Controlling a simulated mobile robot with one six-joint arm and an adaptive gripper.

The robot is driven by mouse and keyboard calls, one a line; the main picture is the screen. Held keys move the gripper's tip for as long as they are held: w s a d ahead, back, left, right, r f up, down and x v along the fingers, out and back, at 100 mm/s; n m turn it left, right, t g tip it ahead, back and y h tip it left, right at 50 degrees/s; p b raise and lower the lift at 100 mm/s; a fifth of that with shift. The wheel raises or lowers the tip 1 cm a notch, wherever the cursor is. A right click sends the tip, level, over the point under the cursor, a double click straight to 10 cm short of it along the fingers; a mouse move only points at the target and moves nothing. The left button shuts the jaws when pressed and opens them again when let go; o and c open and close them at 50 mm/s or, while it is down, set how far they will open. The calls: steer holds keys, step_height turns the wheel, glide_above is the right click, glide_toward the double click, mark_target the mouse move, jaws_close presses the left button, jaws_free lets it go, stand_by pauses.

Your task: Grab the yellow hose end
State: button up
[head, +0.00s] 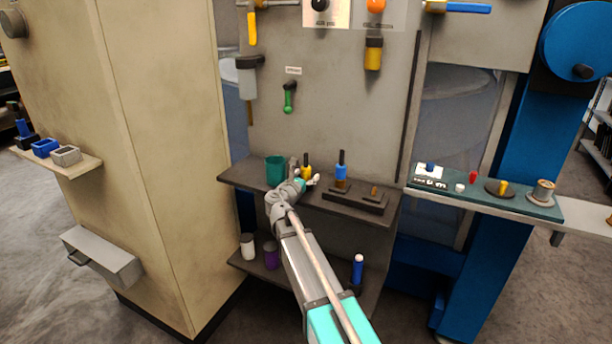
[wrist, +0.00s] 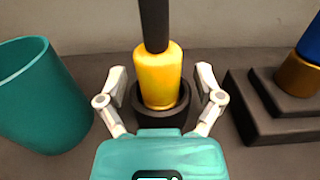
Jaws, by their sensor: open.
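The yellow hose end (wrist: 158,78) stands upright in a dark round holder (wrist: 181,111) on the upper shelf, with a black hose (wrist: 153,25) rising from its top. In the head view the yellow hose end (head: 306,171) is small and partly hidden by my gripper (head: 308,183). In the wrist view my gripper (wrist: 160,84) is open, with one finger on each side of the yellow hose end. Gaps show between both fingers and the yellow body. The lower part of the yellow piece is inside the holder.
A teal cup (wrist: 42,95) stands close to the left of my gripper. A dark stepped block (wrist: 262,125) is to the right, with a blue-topped piece (head: 341,171) on it. The upper shelf (head: 238,178) has a wall behind it, and a lower shelf (head: 318,283) holds several containers.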

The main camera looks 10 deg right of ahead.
mark_target(305, 168)
jaws_close()
stand_by(0.5)
steer(key=shift+r, duration=0.2)
step_height(305, 168, up, 3)
steer(key=p, duration=0.3)
steer(key=s+r+p, duration=0.9)
steer(key=s+p, duration=0.1)
steer(key=s, duration=0.4)
steer(key=shift+r, duration=0.35)
